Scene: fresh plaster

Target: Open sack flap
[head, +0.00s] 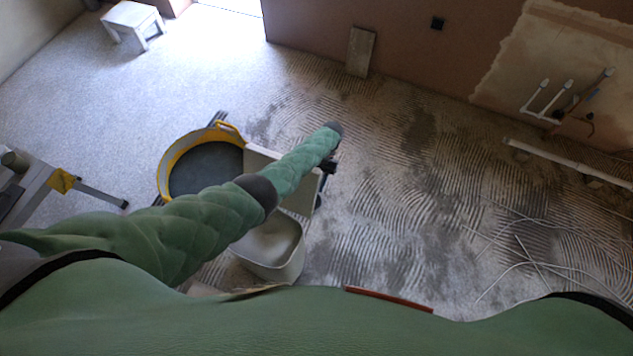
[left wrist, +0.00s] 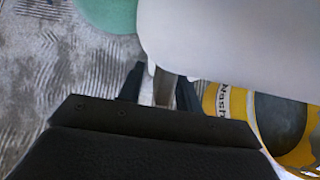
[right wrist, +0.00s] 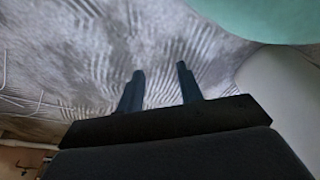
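No sack or flap shows clearly. A thin tan edge (head: 258,292), possibly paper, peeks out past my green body at the bottom of the head view; most of it is hidden. My left gripper (head: 328,168) is beyond the white containers, partly hidden by its padded green arm. In the left wrist view its fingers (left wrist: 160,88) stand apart, with a pale strip seen between them; I cannot tell whether they touch it. My right gripper shows only in the right wrist view (right wrist: 160,82), fingers apart and empty over the ridged floor.
A yellow-rimmed tub (head: 163,175) and a white bucket (head: 270,250) stand below my left arm. A white stool (head: 131,22) is at the back left. A grey stepped frame (head: 40,190) stands at left. Loose white cables (head: 520,265) lie at right. The middle floor is clear.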

